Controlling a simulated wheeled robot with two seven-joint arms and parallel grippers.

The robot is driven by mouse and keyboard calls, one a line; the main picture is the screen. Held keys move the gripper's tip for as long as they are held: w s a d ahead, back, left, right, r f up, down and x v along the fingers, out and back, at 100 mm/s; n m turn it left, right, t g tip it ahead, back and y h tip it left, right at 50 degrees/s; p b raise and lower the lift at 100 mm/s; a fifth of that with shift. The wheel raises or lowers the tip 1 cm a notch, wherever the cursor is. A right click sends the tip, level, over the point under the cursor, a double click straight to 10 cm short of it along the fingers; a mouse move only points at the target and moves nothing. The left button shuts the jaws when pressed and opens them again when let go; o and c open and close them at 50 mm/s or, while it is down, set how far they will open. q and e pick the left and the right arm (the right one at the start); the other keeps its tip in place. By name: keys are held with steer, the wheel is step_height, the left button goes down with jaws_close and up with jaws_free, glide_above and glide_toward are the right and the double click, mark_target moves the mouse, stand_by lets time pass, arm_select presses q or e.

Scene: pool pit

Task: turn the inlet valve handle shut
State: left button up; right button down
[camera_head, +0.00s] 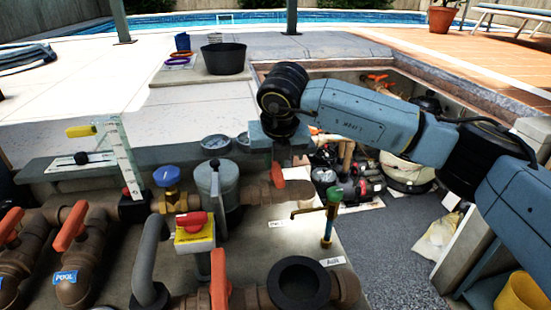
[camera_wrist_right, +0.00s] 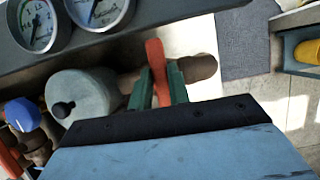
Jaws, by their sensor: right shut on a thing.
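An orange valve handle (camera_head: 278,173) stands on a brown pipe (camera_head: 262,193) to the right of the grey round-lidded housing (camera_head: 215,185). My right gripper (camera_head: 275,152) reaches down to this handle from above, its arm coming in from the right. In the right wrist view, the orange handle (camera_wrist_right: 156,68) sits between the two green fingers of my right gripper (camera_wrist_right: 160,88), which is shut on it. The handle's lower part is hidden by the gripper there. I cannot read the label near this pipe. My left gripper is not in view.
Other orange handles (camera_head: 71,226) stand on brown pipes at the left, and one (camera_head: 220,280) at the front. Gauges (camera_wrist_right: 100,10) sit close behind.

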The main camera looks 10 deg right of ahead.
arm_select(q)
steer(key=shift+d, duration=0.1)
arm_select(e)
steer(key=c, duration=1.3)
jaws_free()
steer(key=shift+r, duration=0.1)
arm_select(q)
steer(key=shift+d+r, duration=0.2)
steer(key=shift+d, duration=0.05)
arm_select(e)
steer(key=v, duration=1.3)
steer(key=shift+s, duration=0.1)
